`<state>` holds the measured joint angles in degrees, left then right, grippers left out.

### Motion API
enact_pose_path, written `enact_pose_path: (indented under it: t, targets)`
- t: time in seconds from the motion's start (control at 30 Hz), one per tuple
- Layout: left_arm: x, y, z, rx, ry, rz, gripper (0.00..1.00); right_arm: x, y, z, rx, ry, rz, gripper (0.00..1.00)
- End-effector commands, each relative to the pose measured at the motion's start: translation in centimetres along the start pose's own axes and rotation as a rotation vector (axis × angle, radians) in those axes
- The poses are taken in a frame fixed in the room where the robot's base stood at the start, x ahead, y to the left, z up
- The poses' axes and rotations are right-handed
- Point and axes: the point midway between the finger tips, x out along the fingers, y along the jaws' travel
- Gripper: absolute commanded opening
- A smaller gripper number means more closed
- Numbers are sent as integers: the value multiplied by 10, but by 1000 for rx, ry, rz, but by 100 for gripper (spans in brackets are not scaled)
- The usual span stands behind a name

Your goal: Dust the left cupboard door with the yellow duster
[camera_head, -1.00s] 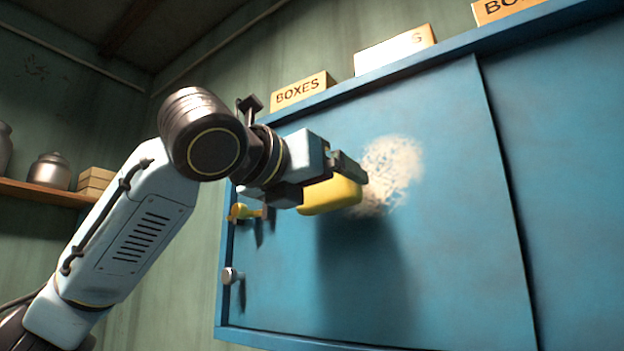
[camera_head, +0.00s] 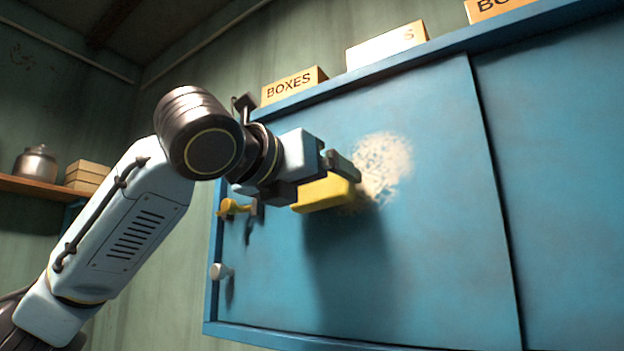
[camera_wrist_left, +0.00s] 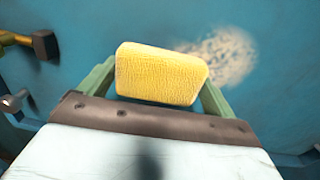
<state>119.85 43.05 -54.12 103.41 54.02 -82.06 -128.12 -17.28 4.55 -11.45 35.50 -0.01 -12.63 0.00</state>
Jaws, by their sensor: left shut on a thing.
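The blue left cupboard door (camera_head: 420,260) has a pale dusty patch (camera_head: 385,160) in its upper middle, which also shows in the left wrist view (camera_wrist_left: 228,56). My left gripper (camera_head: 340,172) is shut on the yellow duster (camera_head: 322,194), held at the lower left side of the patch. In the left wrist view the duster (camera_wrist_left: 160,74) sits between the two fingers, with the patch just to its right. I cannot tell whether the duster touches the door. The gripper and duster hide part of the door. My right gripper is not in view.
A yellow latch (camera_head: 236,208) and a pale knob (camera_head: 221,271) stick out at the door's left edge. Boxes (camera_head: 292,86) stand on the cupboard top. A shelf (camera_head: 35,188) at the left holds a metal pot (camera_head: 36,164) and a stack of boxes (camera_head: 87,176).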

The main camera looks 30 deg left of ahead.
Motion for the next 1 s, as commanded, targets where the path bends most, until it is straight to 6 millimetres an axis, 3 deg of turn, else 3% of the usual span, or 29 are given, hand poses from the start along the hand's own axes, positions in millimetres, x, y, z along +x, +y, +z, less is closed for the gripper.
enact_pose_path:
  t: [0.67,1.0]
  targets:
    - [11,-1,0,0,0,0,72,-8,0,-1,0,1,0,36]
    - [10,-26,-1,3,1,-2,72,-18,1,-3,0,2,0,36]
